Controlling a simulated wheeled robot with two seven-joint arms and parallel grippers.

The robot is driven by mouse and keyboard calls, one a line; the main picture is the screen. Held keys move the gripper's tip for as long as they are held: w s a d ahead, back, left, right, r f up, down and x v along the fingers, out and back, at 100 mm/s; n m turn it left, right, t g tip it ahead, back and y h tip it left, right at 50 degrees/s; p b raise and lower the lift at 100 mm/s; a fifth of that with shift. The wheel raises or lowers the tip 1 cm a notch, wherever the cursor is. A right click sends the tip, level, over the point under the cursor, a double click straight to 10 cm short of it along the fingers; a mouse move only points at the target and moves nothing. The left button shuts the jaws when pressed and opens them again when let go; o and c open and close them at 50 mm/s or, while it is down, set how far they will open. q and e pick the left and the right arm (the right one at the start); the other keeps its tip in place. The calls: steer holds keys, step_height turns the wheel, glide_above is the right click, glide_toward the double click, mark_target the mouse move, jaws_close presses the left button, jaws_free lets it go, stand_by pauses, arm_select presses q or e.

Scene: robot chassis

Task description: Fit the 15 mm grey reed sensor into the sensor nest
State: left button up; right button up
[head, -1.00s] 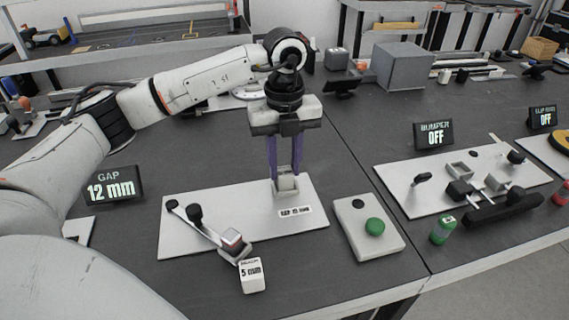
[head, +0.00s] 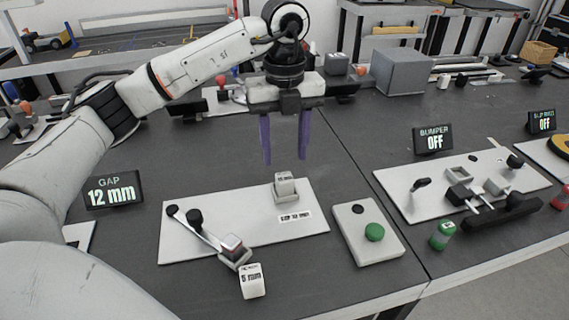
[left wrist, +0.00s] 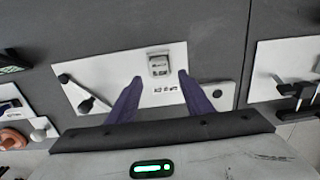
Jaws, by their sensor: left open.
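The grey sensor block (head: 285,177) sits in the sensor nest (head: 287,195) at the right part of the white plate, with its top standing above the nest's rim. My right gripper is out of view.
The white plate (head: 190,245) also carries a pivoting lever with a black knob (head: 194,217). A small block marked 5 mm (head: 252,281) stands before it. A display (head: 113,190) reads GAP 12 mm. A box with a green button (head: 374,232) stands at right.

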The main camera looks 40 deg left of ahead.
mark_target(284, 176)
arm_select(q)
step_height(284, 176, up, 6)
steer(key=shift+r+p, duration=0.2)
steer(key=shift+p, duration=0.25)
